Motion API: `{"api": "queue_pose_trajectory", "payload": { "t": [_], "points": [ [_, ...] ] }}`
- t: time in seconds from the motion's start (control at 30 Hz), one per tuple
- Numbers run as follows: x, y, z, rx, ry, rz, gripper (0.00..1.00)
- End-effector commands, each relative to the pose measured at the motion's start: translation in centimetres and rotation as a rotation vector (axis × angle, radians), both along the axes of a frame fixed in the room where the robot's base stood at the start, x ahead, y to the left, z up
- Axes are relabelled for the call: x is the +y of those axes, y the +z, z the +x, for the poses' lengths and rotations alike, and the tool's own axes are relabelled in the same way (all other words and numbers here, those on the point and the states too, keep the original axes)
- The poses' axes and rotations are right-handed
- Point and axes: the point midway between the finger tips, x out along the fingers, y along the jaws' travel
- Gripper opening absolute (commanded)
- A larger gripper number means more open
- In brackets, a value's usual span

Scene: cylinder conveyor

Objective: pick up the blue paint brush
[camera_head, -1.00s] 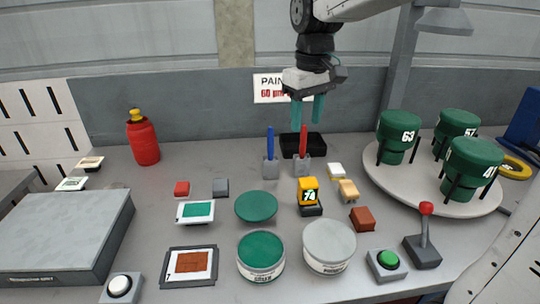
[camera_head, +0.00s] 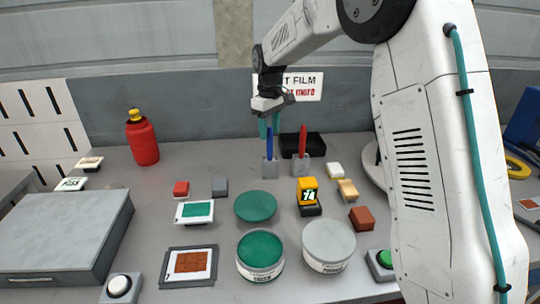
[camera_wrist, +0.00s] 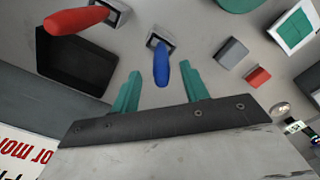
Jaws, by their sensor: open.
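The blue paint brush (camera_head: 269,143) stands upright in a small grey holder (camera_head: 270,168) near the back of the table. In the wrist view the blue handle (camera_wrist: 161,68) points toward my gripper and lies between the two fingers in the picture. My gripper (camera_head: 269,124) is open, with its teal fingers at the upper part of the blue handle in the head view. In the wrist view its fingertips (camera_wrist: 158,82) stand apart on either side of the handle. I cannot tell whether either finger touches it. The brush's lower end is hidden in the holder.
A red-handled brush (camera_head: 303,141) stands in its own holder just right, before a black tray (camera_head: 317,145). A red bottle (camera_head: 143,140) is at the left. Green and white paint cans and small blocks lie in front. My arm covers the right side.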

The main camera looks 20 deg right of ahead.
Motion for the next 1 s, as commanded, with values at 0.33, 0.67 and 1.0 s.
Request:
{"api": "queue_pose_trajectory", "payload": {
  "t": [0.33, 0.67, 1.0],
  "points": [
    [0.1, -4.1, -0.3, 0.001, -0.001, 0.000, 0.45],
    [0.1, -4.1, -0.3, 0.001, -0.001, -0.001, 0.12],
    [0.1, -3.9, -0.3, 0.000, -0.001, 0.000, 0.00]
  ]
}}
